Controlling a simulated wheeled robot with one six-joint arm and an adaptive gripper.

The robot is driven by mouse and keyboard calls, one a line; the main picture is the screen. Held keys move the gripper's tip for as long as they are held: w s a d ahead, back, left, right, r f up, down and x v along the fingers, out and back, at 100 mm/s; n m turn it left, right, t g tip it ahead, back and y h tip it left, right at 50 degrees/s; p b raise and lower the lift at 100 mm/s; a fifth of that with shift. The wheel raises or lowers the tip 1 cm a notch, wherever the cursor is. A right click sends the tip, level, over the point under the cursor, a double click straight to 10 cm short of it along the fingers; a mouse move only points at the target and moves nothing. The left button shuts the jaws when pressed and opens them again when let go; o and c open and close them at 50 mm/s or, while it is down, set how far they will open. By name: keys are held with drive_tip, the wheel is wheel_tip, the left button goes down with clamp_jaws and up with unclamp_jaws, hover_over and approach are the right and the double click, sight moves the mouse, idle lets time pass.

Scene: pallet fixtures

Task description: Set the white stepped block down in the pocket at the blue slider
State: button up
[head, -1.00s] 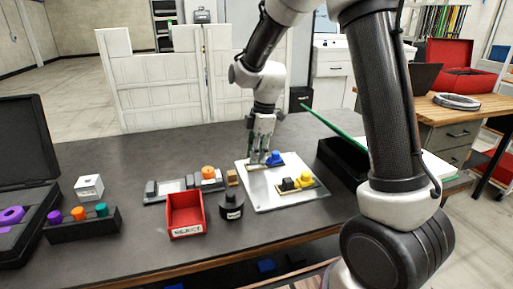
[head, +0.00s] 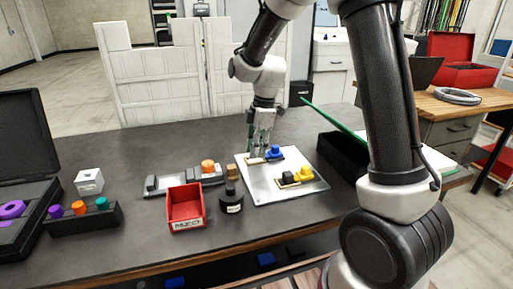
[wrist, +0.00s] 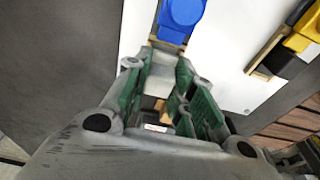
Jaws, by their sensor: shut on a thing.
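My gripper (head: 262,150) is over the far-left part of a pale plate (head: 262,194), just left of the blue slider (head: 275,152). In the wrist view the blue slider (wrist: 181,14) is just beyond the fingertips. A white stepped block (wrist: 158,78) is between the two green-padded fingers, which are shut on it. The block is low at the fixture, in line with the blue slider. The fingers hide much of the pocket, so I cannot tell whether the block touches its floor.
A yellow slider fixture (head: 304,173) with a black block (head: 288,177) is nearer on the plate. A black bin (head: 342,156) is to the right. A red reject bin (head: 185,205), a black round weight (head: 231,200) and a grey tray (head: 180,183) are to the left.

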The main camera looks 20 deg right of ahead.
drive_tip(key=shift+f, duration=0.6)
drive_tip(key=o, duration=1.4)
drive_tip(key=shift+o, duration=0.2)
drive_tip(key=shift+r, duration=4.45)
